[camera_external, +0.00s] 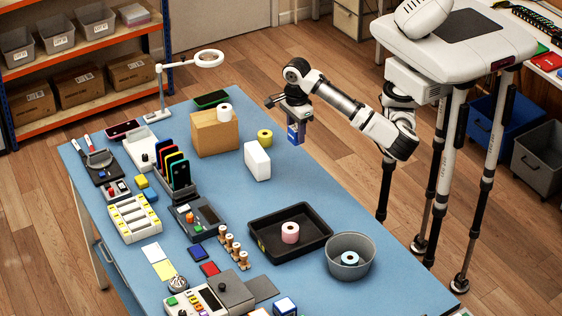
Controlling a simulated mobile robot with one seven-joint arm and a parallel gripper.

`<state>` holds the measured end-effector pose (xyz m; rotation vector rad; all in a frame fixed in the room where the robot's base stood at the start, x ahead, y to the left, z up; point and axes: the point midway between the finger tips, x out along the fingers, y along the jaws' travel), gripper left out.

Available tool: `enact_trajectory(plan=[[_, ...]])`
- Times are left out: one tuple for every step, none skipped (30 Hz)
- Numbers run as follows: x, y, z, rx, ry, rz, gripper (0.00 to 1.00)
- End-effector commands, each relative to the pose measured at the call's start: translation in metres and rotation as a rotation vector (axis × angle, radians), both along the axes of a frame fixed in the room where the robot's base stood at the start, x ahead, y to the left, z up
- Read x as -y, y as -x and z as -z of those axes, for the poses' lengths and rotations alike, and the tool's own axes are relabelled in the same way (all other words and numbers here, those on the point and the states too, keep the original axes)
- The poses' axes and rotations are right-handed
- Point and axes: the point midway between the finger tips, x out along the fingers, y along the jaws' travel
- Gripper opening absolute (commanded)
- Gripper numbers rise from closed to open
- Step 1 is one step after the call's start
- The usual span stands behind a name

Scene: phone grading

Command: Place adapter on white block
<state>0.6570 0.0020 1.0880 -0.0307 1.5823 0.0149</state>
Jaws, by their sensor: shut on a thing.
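The white block (257,161) stands upright near the middle of the blue table, in front of a cardboard box. My gripper (298,123) points down over the far right part of the table, to the right of the white block and apart from it. It is shut on a small blue item, which looks like the adapter (294,134), and holds it in the air. The item's details are too small to make out, and the fingers partly hide it.
The cardboard box (208,136) bears a white roll (224,112); a yellow roll (265,136) stands beside it. A black tray (262,249) with a pink roll and a grey bowl (367,267) stand nearer. A phone rack (162,185) is to the left. The table right of the white block is clear.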

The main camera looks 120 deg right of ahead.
Motion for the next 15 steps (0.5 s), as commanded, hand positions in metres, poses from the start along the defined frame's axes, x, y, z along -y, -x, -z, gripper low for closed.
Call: enact_trajectory(plan=[[0.021, -0.007, -0.007, -0.001, -0.001, 0.011, 0.17], [0.033, -0.01, -0.01, -0.001, -0.001, 0.014, 0.17], [0.048, -0.014, -0.014, 0.0, -0.002, 0.016, 0.17], [0.059, -0.017, -0.016, 0.0, -0.003, 0.019, 0.17], [0.071, -0.02, -0.019, 0.001, -0.003, 0.019, 0.17], [0.086, -0.022, -0.022, 0.001, -0.004, 0.022, 0.17], [0.098, -0.024, -0.025, 0.002, -0.004, 0.023, 0.17], [0.109, -0.025, -0.027, 0.002, -0.005, 0.024, 0.17], [0.124, -0.026, -0.03, 0.003, -0.006, 0.026, 0.17], [0.134, -0.026, -0.032, 0.004, -0.007, 0.026, 0.17], [0.143, -0.027, -0.034, 0.006, -0.007, 0.028, 0.17], [0.155, -0.027, -0.037, 0.007, -0.007, 0.027, 0.17], [0.163, -0.026, -0.038, 0.008, -0.008, 0.029, 0.17], [0.17, -0.026, -0.04, 0.008, -0.008, 0.03, 0.17], [0.179, -0.026, -0.041, 0.009, -0.009, 0.029, 0.17]])
